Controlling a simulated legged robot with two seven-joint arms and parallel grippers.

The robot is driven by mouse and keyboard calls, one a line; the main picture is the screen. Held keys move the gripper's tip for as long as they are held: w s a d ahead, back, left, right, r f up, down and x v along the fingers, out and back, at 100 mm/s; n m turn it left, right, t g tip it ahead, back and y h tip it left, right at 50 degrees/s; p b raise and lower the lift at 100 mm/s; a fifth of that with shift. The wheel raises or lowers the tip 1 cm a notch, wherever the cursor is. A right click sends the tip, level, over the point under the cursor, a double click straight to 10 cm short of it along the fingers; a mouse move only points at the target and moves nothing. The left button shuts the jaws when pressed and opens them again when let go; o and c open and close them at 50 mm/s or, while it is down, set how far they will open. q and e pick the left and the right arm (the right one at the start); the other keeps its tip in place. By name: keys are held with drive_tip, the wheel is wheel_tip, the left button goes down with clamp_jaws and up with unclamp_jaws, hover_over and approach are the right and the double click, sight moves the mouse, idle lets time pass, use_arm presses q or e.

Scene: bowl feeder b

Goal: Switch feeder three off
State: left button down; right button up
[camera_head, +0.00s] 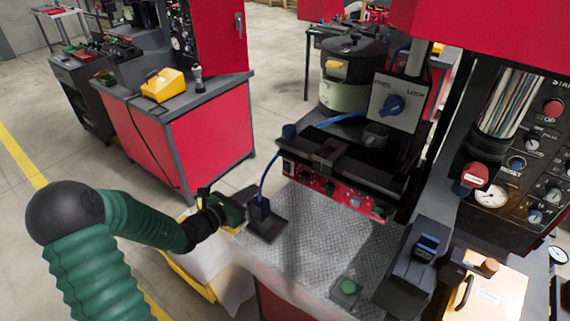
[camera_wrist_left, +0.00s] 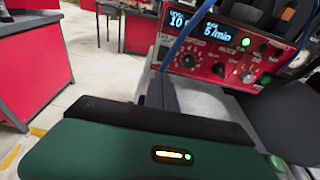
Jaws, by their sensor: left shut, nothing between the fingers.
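A red control panel (camera_head: 330,190) with knobs sits below the black feeder housing at the back of the metal worktop. In the left wrist view the red panel (camera_wrist_left: 205,68) shows a lit display (camera_wrist_left: 212,32), black knobs, a pale knob and lit green lamps. I cannot read a feeder number on it. My left gripper (camera_head: 236,212) is shut and empty at the worktop's left edge, left of the panel and apart from it. Its green housing (camera_wrist_left: 150,155) fills the bottom of the left wrist view; the fingertips are not clear there. My right gripper is not in view.
A green button (camera_head: 347,288) is at the worktop's front. A blue LOCK knob (camera_head: 392,104) is above the panel. The metal plate (camera_head: 325,240) before the panel is mostly clear.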

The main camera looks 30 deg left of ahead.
sight(285, 166)
use_arm(q)
drive_tip(key=x, duration=0.8)
drive_tip(key=r+x, duration=0.1)
drive_tip(key=x, duration=0.4)
drive_tip(key=shift+d+p, duration=0.1)
drive_tip(key=shift+p, duration=0.25)
drive_tip(key=shift+w+d, duration=0.1)
drive_tip(key=shift+w, duration=0.3)
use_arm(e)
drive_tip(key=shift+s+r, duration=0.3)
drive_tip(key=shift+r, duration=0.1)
